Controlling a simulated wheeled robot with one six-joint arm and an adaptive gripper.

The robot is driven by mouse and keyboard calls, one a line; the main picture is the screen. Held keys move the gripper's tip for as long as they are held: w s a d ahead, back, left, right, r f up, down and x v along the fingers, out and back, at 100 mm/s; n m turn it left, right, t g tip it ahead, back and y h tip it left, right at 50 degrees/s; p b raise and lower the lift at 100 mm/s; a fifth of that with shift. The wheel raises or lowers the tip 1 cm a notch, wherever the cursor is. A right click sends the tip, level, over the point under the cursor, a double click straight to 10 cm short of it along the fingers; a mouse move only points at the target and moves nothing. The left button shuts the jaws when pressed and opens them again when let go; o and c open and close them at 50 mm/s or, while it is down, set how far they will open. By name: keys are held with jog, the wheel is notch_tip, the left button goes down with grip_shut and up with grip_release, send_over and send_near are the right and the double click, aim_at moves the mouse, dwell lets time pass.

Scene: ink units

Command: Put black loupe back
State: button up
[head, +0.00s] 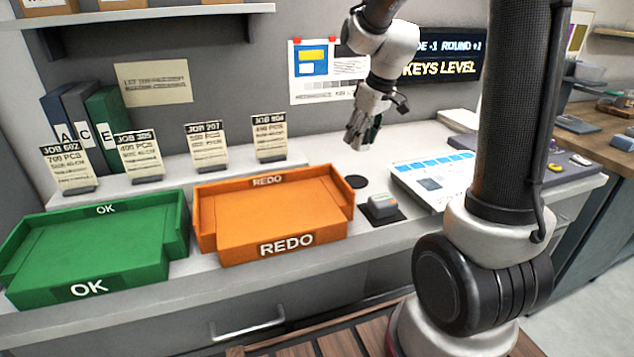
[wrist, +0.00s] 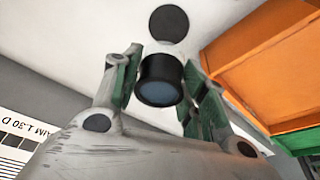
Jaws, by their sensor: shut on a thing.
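My gripper (head: 362,135) hangs above the counter, to the right of the job cards, in the head view. In the wrist view my gripper (wrist: 158,85) has its green-padded fingers shut on the black loupe (wrist: 160,80). The loupe is a short black cylinder with a bluish lens facing the camera and a pale part behind it. In the head view the fingers mostly hide the loupe. A flat black disc (head: 356,182) lies on the counter below my gripper, right of the orange tray. The disc also shows in the wrist view (wrist: 169,24), clear of the loupe.
The orange REDO tray (head: 274,243) and green OK tray (head: 88,288) stand to the left. A grey-topped block on a black pad (head: 382,219) sits near the counter's front edge. A white printed panel (head: 428,184) lies to the right. Job cards (head: 268,142) stand behind.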

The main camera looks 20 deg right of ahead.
send_over(353, 179)
jog(key=s, duration=0.1)
jog(key=shift+m, duration=0.3)
notch_tip(353, 179, down, 5)
jog(key=shift+f, duration=0.15)
jog(key=shift+d+f, duration=0.15)
jog(key=shift+f, duration=2.2)
jog(key=shift+s+f, duration=0.1)
jog(key=o, duration=1)
